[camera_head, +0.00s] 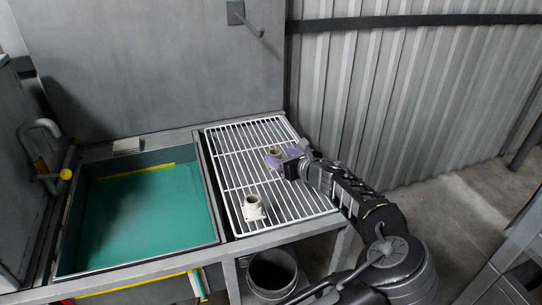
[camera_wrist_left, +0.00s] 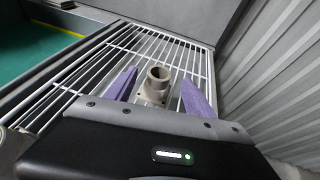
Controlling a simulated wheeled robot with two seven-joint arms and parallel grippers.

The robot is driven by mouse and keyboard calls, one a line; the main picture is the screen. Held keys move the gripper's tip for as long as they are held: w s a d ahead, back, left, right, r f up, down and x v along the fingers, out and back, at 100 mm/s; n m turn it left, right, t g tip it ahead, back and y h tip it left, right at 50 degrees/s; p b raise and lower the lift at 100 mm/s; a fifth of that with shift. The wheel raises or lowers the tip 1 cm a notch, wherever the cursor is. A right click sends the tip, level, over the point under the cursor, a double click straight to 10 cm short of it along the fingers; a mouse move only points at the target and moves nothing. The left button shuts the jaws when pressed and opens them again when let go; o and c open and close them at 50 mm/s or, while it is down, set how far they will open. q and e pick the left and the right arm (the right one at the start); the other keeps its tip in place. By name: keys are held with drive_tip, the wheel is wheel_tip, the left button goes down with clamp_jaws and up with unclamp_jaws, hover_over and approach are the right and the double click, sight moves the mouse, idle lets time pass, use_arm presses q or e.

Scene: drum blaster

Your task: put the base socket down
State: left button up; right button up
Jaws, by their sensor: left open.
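A beige socket-like fitting (camera_head: 274,151) with a round open top stands upright on the white wire rack (camera_head: 226,163). In the left wrist view the fitting (camera_wrist_left: 157,84) stands between the two purple fingers of my left gripper (camera_wrist_left: 160,76), with a gap on each side. The left gripper (camera_head: 279,155) is open, low over the rack, and partly hides the fitting in the head view. A second, paler fitting (camera_head: 254,208) stands nearer the rack's front edge. I cannot tell from the pictures which one is the base socket. My right gripper is not in view.
A sink-like basin (camera_head: 146,215) with a green bottom lies left of the rack. A corrugated metal wall (camera_head: 400,100) rises behind and to the right. A dark bucket (camera_head: 273,274) stands below the rack. Much of the rack is bare.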

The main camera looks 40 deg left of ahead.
sight(272, 150)
use_arm(q)
drive_tip(key=shift+x, duration=1.4)
drive_tip(key=shift+a+p, duration=0.35)
drive_tip(key=p+x, duration=0.1)
drive_tip(key=x, duration=0.3)
drive_tip(key=shift+w+a+f, duration=0.2)
drive_tip(key=shift+c, duration=0.3)
clamp_jaws()
